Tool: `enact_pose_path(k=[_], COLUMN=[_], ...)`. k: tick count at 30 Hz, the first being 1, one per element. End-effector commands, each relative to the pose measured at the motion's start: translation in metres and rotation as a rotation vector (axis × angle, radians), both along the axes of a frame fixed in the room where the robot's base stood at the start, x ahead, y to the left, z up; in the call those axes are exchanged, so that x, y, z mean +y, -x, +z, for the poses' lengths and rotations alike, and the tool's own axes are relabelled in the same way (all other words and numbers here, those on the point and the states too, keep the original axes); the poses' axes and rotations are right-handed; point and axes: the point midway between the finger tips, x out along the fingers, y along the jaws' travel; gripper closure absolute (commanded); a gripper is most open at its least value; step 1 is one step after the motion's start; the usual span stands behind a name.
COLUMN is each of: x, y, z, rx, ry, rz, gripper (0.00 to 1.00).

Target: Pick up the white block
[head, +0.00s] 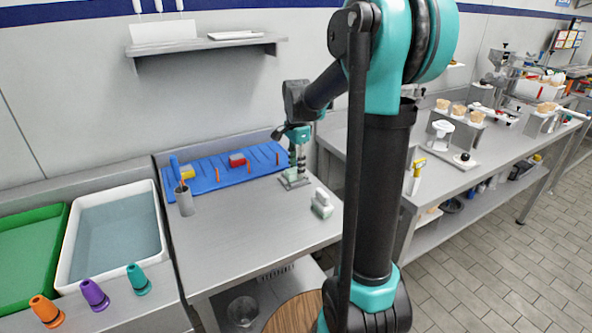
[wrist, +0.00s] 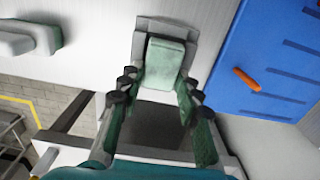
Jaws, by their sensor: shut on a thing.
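My gripper (head: 297,150) points down over a small grey tray (head: 296,184) on the steel table, right of the blue board. In the wrist view my gripper (wrist: 162,80) has its green fingers closed on both sides of a pale block, the white block (wrist: 166,55), which looks green-tinted. The block sits within the outline of the grey tray (wrist: 167,24); I cannot tell whether it touches the tray. In the head view the fingers largely hide it.
Another whitish block-like object (head: 322,203) stands to the right on the table. A grey cup (head: 185,203) holds tools. The table's front middle is clear.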

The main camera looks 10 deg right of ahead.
Motion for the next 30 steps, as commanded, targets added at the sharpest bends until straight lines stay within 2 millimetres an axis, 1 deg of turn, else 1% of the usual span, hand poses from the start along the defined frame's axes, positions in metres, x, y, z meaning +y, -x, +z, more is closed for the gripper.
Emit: enact_pose_path(k=[4, 7, 15, 18, 21, 25, 30], x=[0.0, 0.0, 0.0, 0.0, 0.0, 0.0, 0.0], y=[0.0, 0.0, 0.001, 0.0, 0.0, 0.0, 0.0], z=[0.016, 0.036, 0.112, 0.138, 0.159, 0.179, 0.193], rx=[0.0, 0.0, 0.0, 0.0, 0.0, 0.0, 0.0], ry=[0.0, 0.0, 0.0, 0.0, 0.0, 0.0, 0.0], rz=[0.0, 0.0, 0.0, 0.0, 0.0, 0.0, 0.0], gripper=[0.97, 0.97, 0.97, 0.97, 0.97, 0.97, 0.97])
